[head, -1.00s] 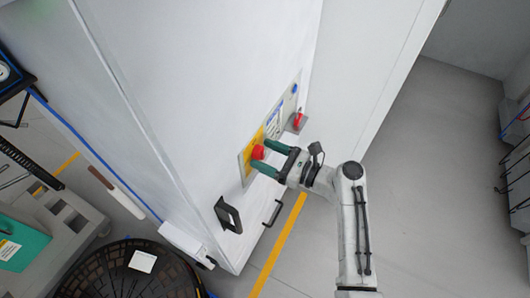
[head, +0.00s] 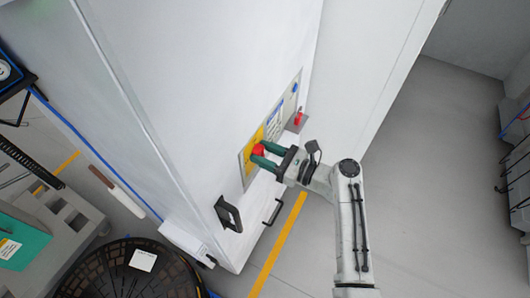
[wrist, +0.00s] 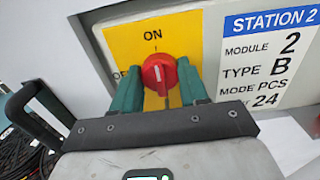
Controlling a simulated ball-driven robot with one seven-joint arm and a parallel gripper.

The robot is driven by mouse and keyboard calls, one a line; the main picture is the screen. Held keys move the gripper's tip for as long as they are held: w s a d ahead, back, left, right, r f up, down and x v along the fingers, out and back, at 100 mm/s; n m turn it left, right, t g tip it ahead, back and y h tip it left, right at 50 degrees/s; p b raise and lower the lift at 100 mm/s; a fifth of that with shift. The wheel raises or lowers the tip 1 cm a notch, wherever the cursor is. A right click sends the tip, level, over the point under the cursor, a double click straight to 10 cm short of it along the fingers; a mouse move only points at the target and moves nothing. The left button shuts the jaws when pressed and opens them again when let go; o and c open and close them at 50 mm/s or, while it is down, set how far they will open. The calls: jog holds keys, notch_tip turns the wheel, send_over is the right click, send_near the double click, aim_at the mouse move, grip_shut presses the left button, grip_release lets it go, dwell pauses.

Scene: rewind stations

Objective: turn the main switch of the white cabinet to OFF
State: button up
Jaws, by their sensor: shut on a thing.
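The main switch is a red rotary knob (wrist: 159,74) on a yellow plate (wrist: 125,42) on the white cabinet (head: 200,90). The word ON stands above the knob, and a partly hidden label starting with "O" stands at its left. The knob's white mark runs roughly upright, toward ON. My gripper (wrist: 157,85) has its two green fingers on the left and right sides of the knob, shut on it. In the head view, the red knob (head: 258,151) shows between the fingertips.
A station label (wrist: 270,60) is right of the yellow plate. A small red part (head: 298,118) sits farther along the panel. Black handles (head: 228,214) stick out of the cabinet below. Open grey floor (head: 430,200) lies to the right.

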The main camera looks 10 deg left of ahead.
jog(key=shift+n, duration=0.3)
jog(key=n+b, duration=0.2)
jog(key=n, duration=0.1)
jog(key=shift+f+n, duration=0.15)
jog(key=shift+n, duration=0.25)
jog(key=n+b, duration=0.3)
jog(key=n, duration=0.1)
jog(key=shift+f, duration=0.1)
jog(key=n+b, duration=0.4)
jog(key=n, duration=0.1)
jog(key=shift+n+b, duration=0.3)
jog(key=shift+n, duration=0.1)
jog(key=shift+n+b, duration=1.55)
jog(key=shift+n, duration=0.35)
jog(key=o, duration=1.1)
jog(key=shift+s, duration=0.1)
jog(key=shift+c, duration=0.2)
